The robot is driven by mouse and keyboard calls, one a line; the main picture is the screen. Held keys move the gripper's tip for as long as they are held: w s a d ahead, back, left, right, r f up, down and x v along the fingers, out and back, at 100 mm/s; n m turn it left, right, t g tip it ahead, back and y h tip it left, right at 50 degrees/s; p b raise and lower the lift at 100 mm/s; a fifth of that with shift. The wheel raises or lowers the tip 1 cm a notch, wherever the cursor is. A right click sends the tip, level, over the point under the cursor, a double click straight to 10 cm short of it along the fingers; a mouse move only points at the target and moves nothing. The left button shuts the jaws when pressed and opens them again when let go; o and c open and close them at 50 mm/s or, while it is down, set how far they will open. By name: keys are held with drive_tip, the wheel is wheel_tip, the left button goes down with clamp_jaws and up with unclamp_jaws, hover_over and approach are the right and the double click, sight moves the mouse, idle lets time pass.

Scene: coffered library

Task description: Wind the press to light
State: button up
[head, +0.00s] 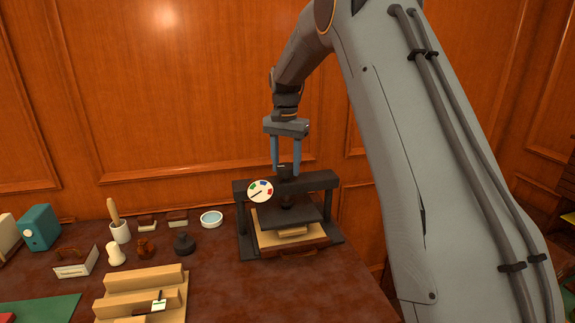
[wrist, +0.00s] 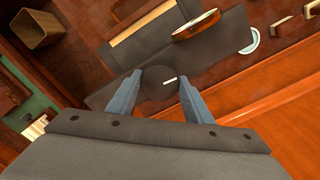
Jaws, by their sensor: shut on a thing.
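The dark press (head: 325,180) stands on the table below my arm, with a crossbar, a round knob (head: 287,173) on top and a flat plate (head: 290,214) lower down. My gripper (head: 286,167) points down with its blue fingers shut on the knob. In the wrist view the knob (wrist: 160,84) sits between both fingertips and bears a short white mark. A white dial (head: 260,191) with green, blue and red patches is on the front of the crossbar; its dark needle seems to point lower left. Under the plate lies a pale block (head: 292,232) on a wooden bed.
A stepped wooden rack (head: 145,280), a brush in a white cup (head: 119,231), a pale blue-rimmed dish (head: 211,218), a dark stamp (head: 184,243) and a teal box (head: 40,227) stand left of the press. A panelled wall rises close behind.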

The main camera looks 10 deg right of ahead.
drive_tip(key=m, duration=0.4)
drive_tip(key=shift+w+r+m, duration=0.15)
drive_tip(key=shift+m, duration=0.15)
drive_tip(key=m, duration=1)
drive_tip(key=shift+m, duration=3)
drive_tip(key=o, duration=1)
drive_tip(key=shift+d, duration=0.1)
drive_tip(key=shift+o, duration=0.2)
